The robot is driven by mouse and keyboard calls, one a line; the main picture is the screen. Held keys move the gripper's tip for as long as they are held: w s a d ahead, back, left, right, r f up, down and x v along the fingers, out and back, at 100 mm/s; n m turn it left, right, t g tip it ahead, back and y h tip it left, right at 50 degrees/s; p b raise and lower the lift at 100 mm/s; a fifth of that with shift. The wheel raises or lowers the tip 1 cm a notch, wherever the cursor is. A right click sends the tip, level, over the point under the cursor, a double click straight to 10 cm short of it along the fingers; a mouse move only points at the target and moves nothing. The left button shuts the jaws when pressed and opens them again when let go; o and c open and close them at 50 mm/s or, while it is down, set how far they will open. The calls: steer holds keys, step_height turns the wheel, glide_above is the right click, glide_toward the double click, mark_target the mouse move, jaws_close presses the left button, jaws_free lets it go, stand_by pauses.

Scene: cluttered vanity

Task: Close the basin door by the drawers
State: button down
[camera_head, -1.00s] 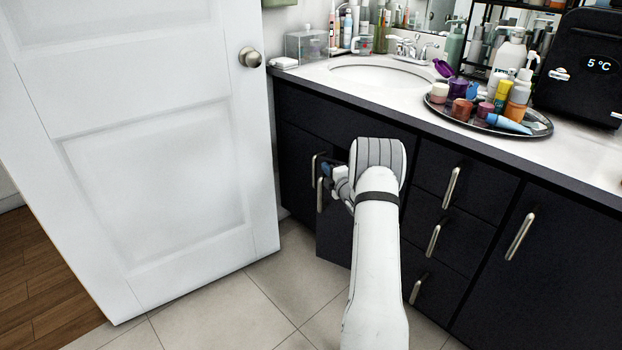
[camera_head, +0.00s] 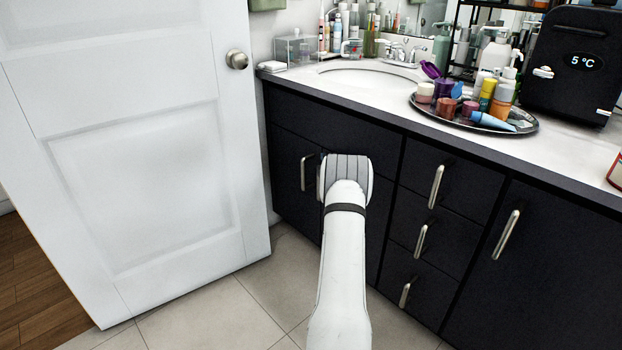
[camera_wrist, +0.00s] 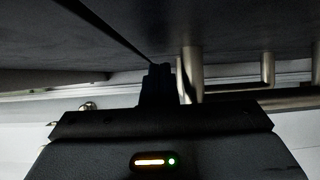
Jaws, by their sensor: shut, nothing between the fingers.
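The basin door by the drawers (camera_head: 376,250) is a dark panel under the sink, left of the drawer stack. In the head view it looks flush or nearly flush with the cabinet front, but my arm covers most of it. Its handle is hidden there. My gripper (camera_wrist: 158,78) is hidden behind my arm in the head view. In the wrist view its dark fingers are shut and empty, with their tips at or very near a dark cabinet face. A metal handle (camera_wrist: 190,75) stands just right of the fingers; I cannot tell which panel bears it.
The left basin door (camera_head: 288,180) is shut. The drawers (camera_head: 436,215) and right cabinet door (camera_head: 520,260) are shut, with protruding handles. A large white door (camera_head: 140,170) stands open at left. A tray (camera_head: 450,121) of bottles sits on the counter. Tiled floor (camera_head: 215,315) is clear.

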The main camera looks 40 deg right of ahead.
steer(key=s+a+p, duration=0.3)
steer(key=s+a, duration=0.4)
steer(key=a, duration=0.4)
steer(key=w+a+r+n+t+y+p, duration=0.1)
steer(key=w+a+r+n+y+p, duration=0.15)
steer(key=a+r+n+y, duration=0.45)
steer(key=w+a+r+n+y+p, duration=0.25)
steer(key=a+r+n, duration=0.55)
steer(key=a, duration=0.4)
steer(key=s+a+r+n+g+y+p, duration=0.35)
steer(key=a+r+n, duration=0.35)
steer(key=a, duration=0.4)
steer(key=s+a+r+n+g+y+p, duration=0.3)
steer(key=s+a+r+n+y+p, duration=0.25)
steer(key=a, duration=0.45)
steer(key=s+a+r+n+g+h+p, duration=0.1)
steer(key=s+a+r+n+g+p, duration=0.3)
steer(key=s+n, duration=0.4)
steer(key=s+a+r+n+g+h+p, duration=0.1)
steer(key=s+a+r+n+g+h, duration=0.2)
steer(key=s+a+n, duration=0.5)
steer(key=s+d+r+n+h+p, duration=0.3)
steer(key=s+n, duration=0.3)
steer(key=n, duration=0.2)
steer(key=s+d+r+n+h+p, duration=0.3)
steer(key=s+n, duration=0.3)
steer(key=n, duration=0.2)
steer(key=shift+s+d+r+g+p, duration=0.25)
steer(key=shift+s+r+g+p, duration=0.2)
steer(key=shift+r+p, duration=0.15)
